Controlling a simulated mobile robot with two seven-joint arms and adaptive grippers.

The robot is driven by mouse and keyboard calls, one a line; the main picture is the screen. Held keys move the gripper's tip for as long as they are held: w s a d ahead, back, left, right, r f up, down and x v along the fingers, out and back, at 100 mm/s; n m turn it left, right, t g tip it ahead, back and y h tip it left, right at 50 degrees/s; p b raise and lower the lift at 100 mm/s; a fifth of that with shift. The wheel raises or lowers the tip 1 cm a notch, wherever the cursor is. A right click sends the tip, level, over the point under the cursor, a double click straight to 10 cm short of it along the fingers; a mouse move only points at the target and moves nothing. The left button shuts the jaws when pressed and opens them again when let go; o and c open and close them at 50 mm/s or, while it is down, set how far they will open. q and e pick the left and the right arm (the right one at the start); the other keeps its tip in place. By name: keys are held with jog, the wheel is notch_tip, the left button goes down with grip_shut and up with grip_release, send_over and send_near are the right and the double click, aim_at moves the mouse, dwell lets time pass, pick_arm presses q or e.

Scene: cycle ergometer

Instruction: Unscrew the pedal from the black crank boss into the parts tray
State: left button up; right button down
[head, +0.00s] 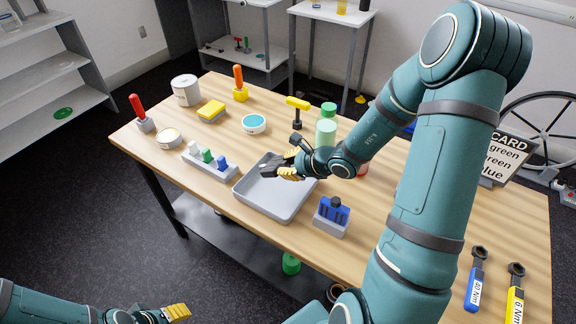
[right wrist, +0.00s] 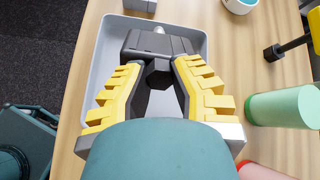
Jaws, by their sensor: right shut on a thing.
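My right gripper (head: 288,168) is shut on the dark grey pedal (head: 270,166) and holds it over the grey parts tray (head: 262,206). In the right wrist view the pedal (right wrist: 150,44) sits between the yellow-padded fingers (right wrist: 158,85), with a short light stub at its far end. The tray (right wrist: 95,75) shows below it; I cannot tell whether the pedal touches the tray floor. I cannot make out the black crank boss.
A rack with white, green and blue pieces (head: 209,164) stands left of the tray. A blue block in a grey holder (head: 333,215) stands right of it. A green cylinder (head: 326,132) is close behind my right gripper. Two wrenches (head: 476,280) lie at the right.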

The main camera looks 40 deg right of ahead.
jog(key=shift+f+b, duration=2.35)
jog(key=c, duration=0.9)
grip_release()
jog(key=s+r+p, duration=0.1)
jog(key=r+p, duration=0.1)
jog(key=s+d+r+p, duration=0.1)
jog(key=s+r, duration=0.1)
jog(key=s+d+r+p, duration=0.1)
jog(key=s+r+p, duration=0.1)
jog(key=r, duration=0.1)
jog(key=shift+s+r+p, duration=0.1)
jog(key=shift+s+p, duration=0.1)
jog(key=shift+p, duration=0.1)
